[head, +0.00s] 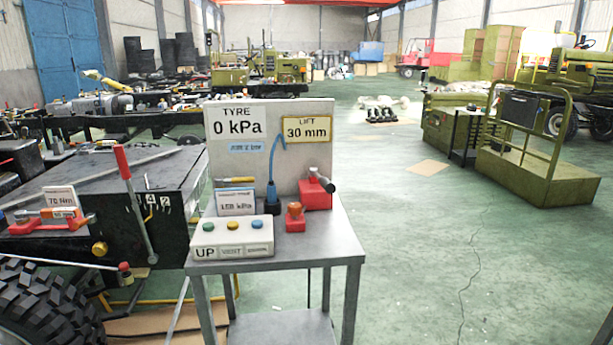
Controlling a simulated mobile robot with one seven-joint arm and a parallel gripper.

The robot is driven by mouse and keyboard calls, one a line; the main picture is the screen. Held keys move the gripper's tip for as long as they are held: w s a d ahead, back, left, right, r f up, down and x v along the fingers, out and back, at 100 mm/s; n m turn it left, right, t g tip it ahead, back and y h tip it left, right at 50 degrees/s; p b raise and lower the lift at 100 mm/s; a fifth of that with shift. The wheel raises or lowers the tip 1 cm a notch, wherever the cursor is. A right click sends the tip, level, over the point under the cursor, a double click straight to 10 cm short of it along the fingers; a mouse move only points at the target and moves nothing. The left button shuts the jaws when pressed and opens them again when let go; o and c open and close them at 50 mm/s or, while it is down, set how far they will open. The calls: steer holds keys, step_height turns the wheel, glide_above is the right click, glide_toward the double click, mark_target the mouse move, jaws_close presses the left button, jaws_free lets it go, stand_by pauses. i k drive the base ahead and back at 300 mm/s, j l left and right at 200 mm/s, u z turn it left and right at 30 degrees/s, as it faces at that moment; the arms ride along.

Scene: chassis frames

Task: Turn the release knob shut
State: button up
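Several knob-like parts show in the head view, and none has a readable label naming it the release knob. A small red knob (124,267) sits low beside the foot of a long lever (137,205) with a red grip. A yellow round knob (99,249) is on the dark chassis side. On the grey table (345,246), a red block with an orange-brown top (295,217) stands near a red box with a dark handle (317,192). I cannot tell whether any knob is open or shut. My gripper is not in view.
A panel (271,150) on the table reads TYRE 0 kPa and LIFT 30 mm. A white button box (232,237) is at the table's front left. A large tyre (45,305) is at lower left. The green floor (420,260) right of the table is clear.

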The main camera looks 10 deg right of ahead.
mark_target(294, 209)
steer(key=i+j, duration=0.95)
steer(key=i+l+z, duration=0.05)
